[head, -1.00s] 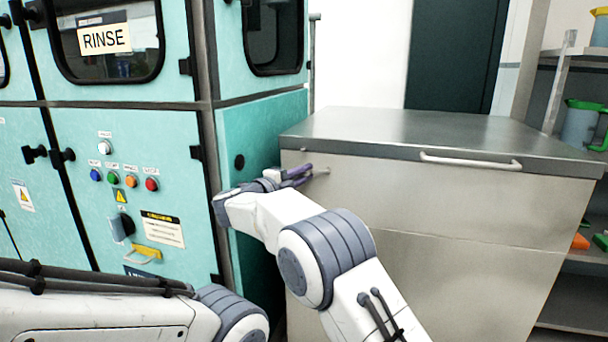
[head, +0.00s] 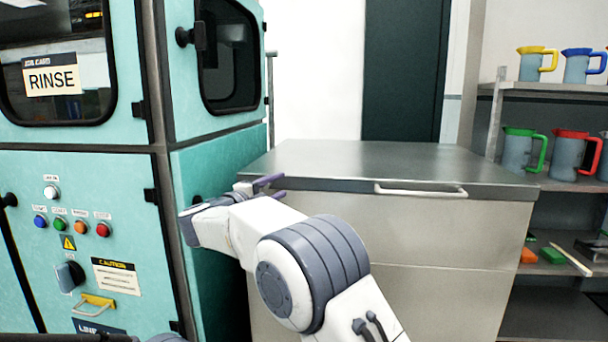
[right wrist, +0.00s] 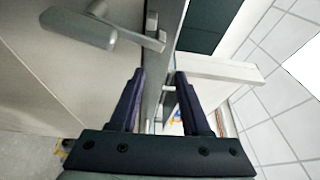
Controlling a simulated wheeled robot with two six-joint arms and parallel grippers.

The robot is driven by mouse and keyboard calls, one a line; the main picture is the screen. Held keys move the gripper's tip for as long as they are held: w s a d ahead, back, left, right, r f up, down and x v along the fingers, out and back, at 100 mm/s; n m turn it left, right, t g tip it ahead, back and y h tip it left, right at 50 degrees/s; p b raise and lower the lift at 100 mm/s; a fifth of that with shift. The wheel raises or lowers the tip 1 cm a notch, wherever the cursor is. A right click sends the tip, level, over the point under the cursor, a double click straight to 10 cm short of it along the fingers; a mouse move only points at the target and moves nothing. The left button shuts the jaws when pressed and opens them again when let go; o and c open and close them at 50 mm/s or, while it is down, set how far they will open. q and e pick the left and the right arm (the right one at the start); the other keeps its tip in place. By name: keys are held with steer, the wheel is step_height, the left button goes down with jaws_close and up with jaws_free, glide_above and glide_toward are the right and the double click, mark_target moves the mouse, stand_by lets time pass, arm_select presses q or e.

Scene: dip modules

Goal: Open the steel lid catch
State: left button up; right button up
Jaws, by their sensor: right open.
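The steel chest (head: 400,235) stands right of the teal machine, with its steel lid (head: 390,163) lying shut on top. In the right wrist view a grey metal lever (right wrist: 80,27) on the chest front, which looks like the lid catch, runs towards a small hooked piece near the lid edge. In the head view I cannot make out the catch behind my gripper. My right gripper (head: 272,188) is at the lid's front left edge. The right wrist view shows its two purple fingers (right wrist: 155,105) spread, with nothing between them and apart from the lever. My left gripper is out of view.
A pale bar handle (head: 420,191) sits on the lid's front edge. The teal machine (head: 215,200) with its buttons stands close on the left of my right arm. A shelf (head: 540,90) with coloured-handled jugs stands at the right. The lid top is clear.

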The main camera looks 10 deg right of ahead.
steer(key=s+d+r, duration=0.1)
steer(key=d, duration=0.1)
steer(key=s+d+r, duration=0.1)
steer(key=d, duration=0.1)
steer(key=s+d+r, duration=0.2)
steer(key=shift+d, duration=0.3)
steer(key=shift+c, duration=0.3)
